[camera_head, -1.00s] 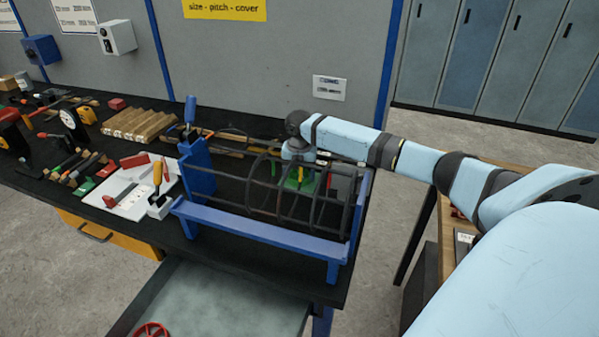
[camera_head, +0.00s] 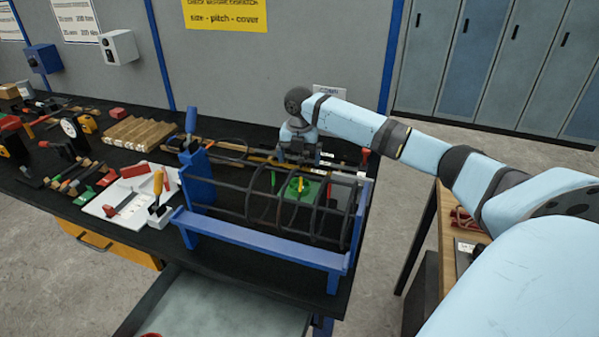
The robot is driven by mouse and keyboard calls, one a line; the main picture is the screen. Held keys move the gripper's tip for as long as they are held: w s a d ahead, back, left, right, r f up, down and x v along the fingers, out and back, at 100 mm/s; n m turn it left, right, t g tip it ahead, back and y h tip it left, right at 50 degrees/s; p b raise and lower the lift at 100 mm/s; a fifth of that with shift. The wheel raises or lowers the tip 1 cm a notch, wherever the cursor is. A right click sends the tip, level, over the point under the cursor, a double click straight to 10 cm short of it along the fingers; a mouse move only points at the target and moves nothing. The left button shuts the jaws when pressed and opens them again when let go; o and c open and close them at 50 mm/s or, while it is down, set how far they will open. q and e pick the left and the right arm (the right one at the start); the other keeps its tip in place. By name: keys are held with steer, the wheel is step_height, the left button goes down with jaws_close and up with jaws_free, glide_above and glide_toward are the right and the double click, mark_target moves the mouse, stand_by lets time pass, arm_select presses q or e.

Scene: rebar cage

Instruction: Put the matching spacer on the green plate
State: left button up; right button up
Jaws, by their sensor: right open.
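The green plate (camera_head: 304,192) lies on the black bench behind the bars of the rebar cage (camera_head: 262,207). A small yellow-orange piece (camera_head: 296,184) stands on it; I cannot tell whether it is a spacer. A thin green upright piece (camera_head: 273,181) and a red one (camera_head: 329,189) show on either side. My right gripper (camera_head: 297,160) hangs behind the cage, above and beyond the plate, apart from it. It is open, with nothing visible between its fingers; the fingertips are small and partly hidden. My left gripper is out of the picture.
The blue cage stand (camera_head: 262,243) fills the bench's near right part. A white tray (camera_head: 130,196) with tools sits left of it. Wooden bars (camera_head: 144,131) and several hand tools lie farther left. A red-topped piece (camera_head: 364,156) stands right of my gripper.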

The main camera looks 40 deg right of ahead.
steer(key=shift+r, duration=1.5)
